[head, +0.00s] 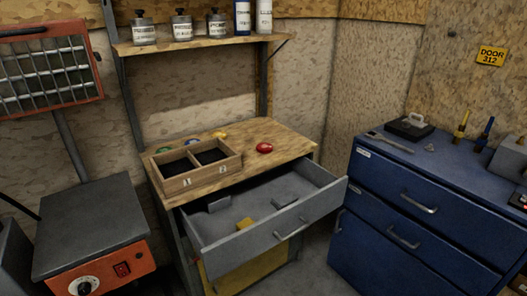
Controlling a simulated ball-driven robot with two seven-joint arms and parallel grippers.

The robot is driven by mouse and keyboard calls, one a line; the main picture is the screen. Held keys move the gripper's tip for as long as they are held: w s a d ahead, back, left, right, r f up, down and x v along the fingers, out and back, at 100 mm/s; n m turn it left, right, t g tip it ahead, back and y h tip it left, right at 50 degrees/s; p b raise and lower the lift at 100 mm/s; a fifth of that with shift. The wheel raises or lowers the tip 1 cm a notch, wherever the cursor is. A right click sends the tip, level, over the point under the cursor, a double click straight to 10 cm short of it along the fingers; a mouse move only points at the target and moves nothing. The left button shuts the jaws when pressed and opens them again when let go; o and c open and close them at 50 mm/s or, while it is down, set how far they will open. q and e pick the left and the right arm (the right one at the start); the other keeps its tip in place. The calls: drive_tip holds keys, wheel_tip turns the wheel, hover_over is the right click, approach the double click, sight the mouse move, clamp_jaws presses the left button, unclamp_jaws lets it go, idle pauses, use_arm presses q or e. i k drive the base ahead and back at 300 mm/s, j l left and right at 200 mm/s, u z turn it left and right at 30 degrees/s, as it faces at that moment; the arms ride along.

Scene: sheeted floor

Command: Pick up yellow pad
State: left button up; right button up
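The drawer is pulled out below the wooden workbench top (285,137). Neither of my grippers shows in the head view.
A wooden two-compartment box (177,184) and a red object (264,148) are on the bench. A blue drawer cabinet (400,225) stands close on the right. A grey-topped machine with an orange front (105,272) stands at left. A bottle shelf (205,42) is above.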

sight(248, 222)
drive_tip(key=j+z, duration=0.25)
drive_tip(key=j, duration=0.35)
drive_tip(key=j+z, duration=0.3)
drive_tip(key=j, duration=0.25)
drive_tip(key=k+j+z, duration=0.25)
drive_tip(key=j, duration=0.3)
drive_tip(key=i, duration=0.05)
